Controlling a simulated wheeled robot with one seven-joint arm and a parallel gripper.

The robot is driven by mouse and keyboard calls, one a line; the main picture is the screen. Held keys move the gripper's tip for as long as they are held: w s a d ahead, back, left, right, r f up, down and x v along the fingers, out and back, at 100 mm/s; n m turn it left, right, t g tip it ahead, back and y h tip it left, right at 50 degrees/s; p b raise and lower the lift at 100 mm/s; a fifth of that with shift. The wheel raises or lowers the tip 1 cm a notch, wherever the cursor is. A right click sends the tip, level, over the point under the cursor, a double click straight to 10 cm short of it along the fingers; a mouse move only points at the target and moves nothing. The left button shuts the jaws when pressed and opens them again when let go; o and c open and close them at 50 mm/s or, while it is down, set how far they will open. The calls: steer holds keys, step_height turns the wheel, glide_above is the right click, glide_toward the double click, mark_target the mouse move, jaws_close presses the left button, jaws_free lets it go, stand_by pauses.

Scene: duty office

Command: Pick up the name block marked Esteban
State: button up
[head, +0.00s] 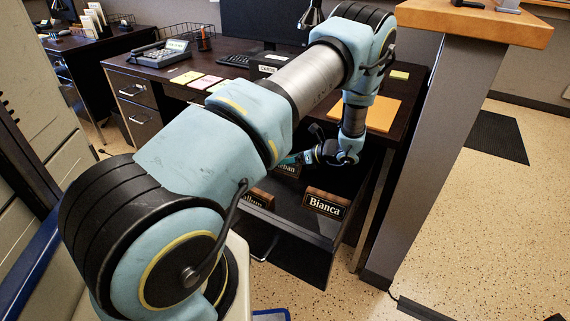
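An open dark drawer (283,231) under the desk holds name blocks. The block ending in "eban" (287,171) lies toward the back of the drawer, its top partly hidden behind my gripper. It is dark with pale letters. My gripper (292,160) reaches down into the drawer, its tip at or just above this block. I cannot tell whether it touches the block or whether its fingers are open. The "Bianca" block (324,204) is wooden-edged and stands at the front right. Another block (257,199), its name partly hidden by my arm, stands at the front left.
The desk top (135,60) above the drawer carries a phone (161,53), a keyboard (236,60), sticky notes (206,82) and an orange sheet (381,113). A partition with a wooden ledge (475,20) stands close on the right. Speckled floor is open beyond it.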

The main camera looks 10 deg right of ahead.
steer(key=shift+c, duration=0.3)
jaws_close()
stand_by(0.3)
